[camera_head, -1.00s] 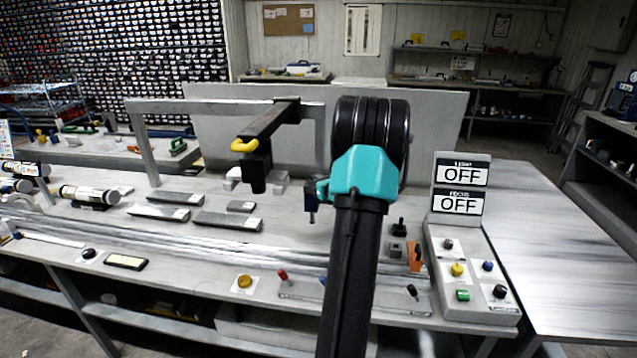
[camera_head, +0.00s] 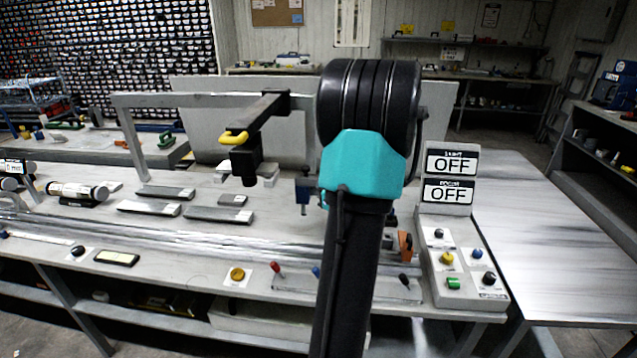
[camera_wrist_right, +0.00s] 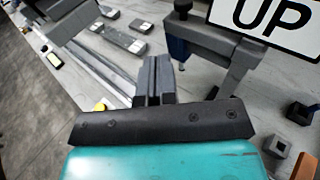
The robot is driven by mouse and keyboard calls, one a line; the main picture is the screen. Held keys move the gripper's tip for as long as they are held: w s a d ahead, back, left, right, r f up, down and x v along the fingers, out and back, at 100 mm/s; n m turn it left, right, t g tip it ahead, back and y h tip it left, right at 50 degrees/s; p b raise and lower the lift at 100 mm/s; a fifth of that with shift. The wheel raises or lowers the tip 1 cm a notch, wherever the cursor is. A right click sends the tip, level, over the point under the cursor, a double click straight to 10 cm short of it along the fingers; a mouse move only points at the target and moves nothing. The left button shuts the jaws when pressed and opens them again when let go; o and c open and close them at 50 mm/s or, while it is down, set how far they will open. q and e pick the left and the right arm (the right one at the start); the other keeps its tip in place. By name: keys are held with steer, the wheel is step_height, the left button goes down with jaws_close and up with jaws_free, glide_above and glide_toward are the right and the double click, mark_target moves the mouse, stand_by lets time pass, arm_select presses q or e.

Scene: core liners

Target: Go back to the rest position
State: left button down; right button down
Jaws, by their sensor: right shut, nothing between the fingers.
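My right arm, black with a teal joint cover, rises through the middle of the head view, and its gripper is hidden behind it there. In the right wrist view my right gripper (camera_wrist_right: 154,68) has its two grey fingers together with nothing between them, above the bench. My left gripper is not in either view.
A grey bench (camera_head: 278,236) carries flat grey blocks (camera_head: 148,208), capped core tubes (camera_head: 77,192) and a camera-like head on a frame (camera_head: 243,165). A control box (camera_head: 465,265) with two OFF signs (camera_head: 452,162) stands right of my arm. An UP sign (camera_wrist_right: 270,18) shows in the wrist view.

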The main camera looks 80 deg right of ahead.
steer(key=shift+s+a, duration=0.3)
steer(key=shift+a, duration=0.15)
steer(key=w+a+f+n+g+y, duration=0.1)
steer(key=w+a+f+n+y, duration=0.45)
steer(key=a+f, duration=0.45)
steer(key=w+a+f+n+g+y, duration=0.2)
steer(key=w+a+f+n+y, duration=0.35)
steer(key=f, duration=0.55)
steer(key=w+a+f+n+g+y, duration=0.2)
steer(key=a+f+n+g, duration=0.2)
steer(key=a+f+n, duration=0.5)
steer(key=w+a+f+n+g+y, duration=0.15)
steer(key=a+f+n+g, duration=0.25)
steer(key=a+f+n, duration=0.55)
steer(key=w+a+n, duration=0.3)
steer(key=a+n, duration=0.3)
steer(key=a, duration=0.2)
steer(key=w+a+f+n, duration=0.1)
steer(key=w+a+n, duration=0.2)
steer(key=a+n, duration=0.4)
steer(key=shift+a+f, duration=0.2)
steer(key=shift+a, duration=0.85)
steer(key=shift+w, duration=0.1)
